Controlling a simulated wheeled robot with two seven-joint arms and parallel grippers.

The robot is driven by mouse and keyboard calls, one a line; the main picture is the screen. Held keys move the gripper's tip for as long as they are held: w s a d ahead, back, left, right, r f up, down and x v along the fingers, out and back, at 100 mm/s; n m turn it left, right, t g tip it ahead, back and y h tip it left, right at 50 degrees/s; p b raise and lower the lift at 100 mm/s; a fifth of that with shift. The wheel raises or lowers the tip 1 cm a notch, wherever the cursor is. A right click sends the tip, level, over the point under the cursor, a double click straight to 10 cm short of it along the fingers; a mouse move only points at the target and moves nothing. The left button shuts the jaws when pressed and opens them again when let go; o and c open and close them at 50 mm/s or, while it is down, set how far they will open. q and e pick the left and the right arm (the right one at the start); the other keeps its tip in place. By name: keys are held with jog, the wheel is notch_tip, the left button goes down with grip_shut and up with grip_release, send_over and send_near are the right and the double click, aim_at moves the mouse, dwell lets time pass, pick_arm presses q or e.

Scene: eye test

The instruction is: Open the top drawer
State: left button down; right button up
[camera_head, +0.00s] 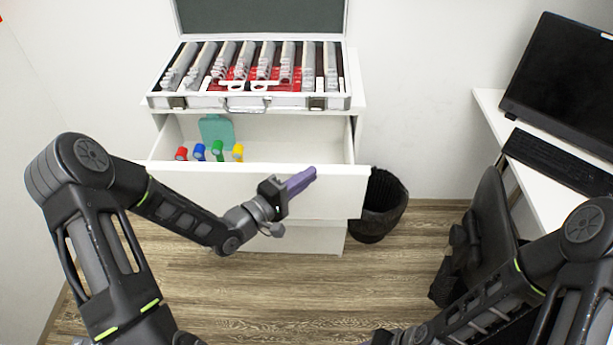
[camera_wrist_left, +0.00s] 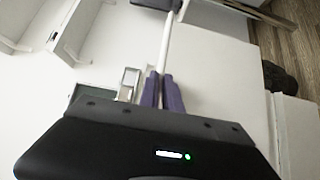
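The white top drawer (camera_head: 250,179) stands pulled out from the white cabinet, and its inside shows. Red, blue, green and yellow small items and a teal piece (camera_head: 217,129) are in it. My left gripper (camera_head: 302,180), with purple fingers, is at the right part of the drawer front in the head view. In the left wrist view its fingers (camera_wrist_left: 162,88) are close together, with a narrow gap and a white strip running to their tips. Whether they grip the drawer or its handle is unclear. My right gripper (camera_head: 382,338) is mostly cut off at the bottom edge.
An open case (camera_head: 225,101) with rows of lenses sits on the cabinet. A black bin (camera_head: 380,205) stands right of the drawer. A white desk (camera_head: 545,180) with a laptop (camera_head: 565,75) and keyboard is at right, with a dark chair (camera_head: 490,220) before it. Wood floor lies in front.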

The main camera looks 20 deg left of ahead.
pick_arm(q)
jog(key=c, duration=1.5)
grip_release()
jog(key=shift+c, duration=0.2)
jog(key=shift+a, duration=0.1)
jog(key=v, duration=0.7)
jog(key=shift+s+b, duration=0.35)
jog(key=shift+b, duration=0.1)
jog(key=shift+a, duration=0.1)
